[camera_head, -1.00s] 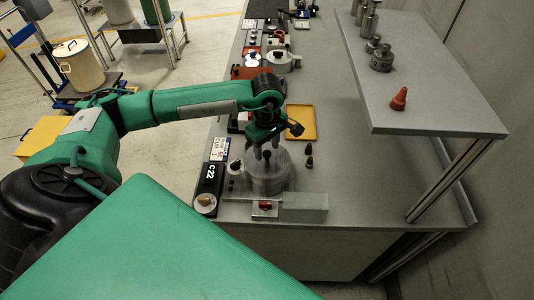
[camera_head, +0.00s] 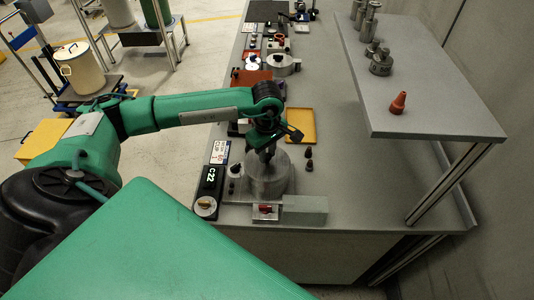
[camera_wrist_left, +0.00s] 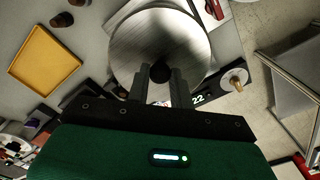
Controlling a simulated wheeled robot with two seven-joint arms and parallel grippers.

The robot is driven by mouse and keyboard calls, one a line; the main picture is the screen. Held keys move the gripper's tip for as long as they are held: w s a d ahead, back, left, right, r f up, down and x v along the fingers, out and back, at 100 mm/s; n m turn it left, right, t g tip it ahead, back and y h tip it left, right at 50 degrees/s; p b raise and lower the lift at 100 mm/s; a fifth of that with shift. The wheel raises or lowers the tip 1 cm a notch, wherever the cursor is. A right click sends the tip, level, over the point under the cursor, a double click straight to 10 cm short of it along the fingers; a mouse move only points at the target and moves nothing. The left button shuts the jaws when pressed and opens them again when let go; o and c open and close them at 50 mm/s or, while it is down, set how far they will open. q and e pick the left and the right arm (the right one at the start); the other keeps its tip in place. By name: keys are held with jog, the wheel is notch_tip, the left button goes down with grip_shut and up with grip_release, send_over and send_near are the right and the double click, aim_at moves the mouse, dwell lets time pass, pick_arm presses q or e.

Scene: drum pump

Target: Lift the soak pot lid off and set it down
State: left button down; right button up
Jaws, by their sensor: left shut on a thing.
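The soak pot (camera_head: 268,184) is a grey metal cylinder near the front end of the bench. Its round metal lid (camera_wrist_left: 160,40) fills the top middle of the left wrist view, with a dark knob (camera_wrist_left: 159,82) at its centre. My left gripper (camera_head: 267,155) is over the pot, pointing down. In the left wrist view its fingers (camera_wrist_left: 160,85) are shut on the knob. The lid appears to sit on the pot; I cannot tell whether there is a gap. My right gripper is not in view.
A C22 display (camera_head: 209,180) with a dial stands left of the pot. A grey block (camera_head: 305,209) and a red switch (camera_head: 265,209) are in front. Two small dark pegs (camera_head: 309,160) stand to the right. A yellow tray (camera_head: 300,125) lies behind.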

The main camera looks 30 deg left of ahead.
pick_arm(q)
jog(key=shift+w+r, duration=0.1)
jog(key=shift+r, duration=0.5)
notch_tip(320, 180, up, 22)
jog(key=b, duration=0.3)
jog(key=shift+f, duration=0.15)
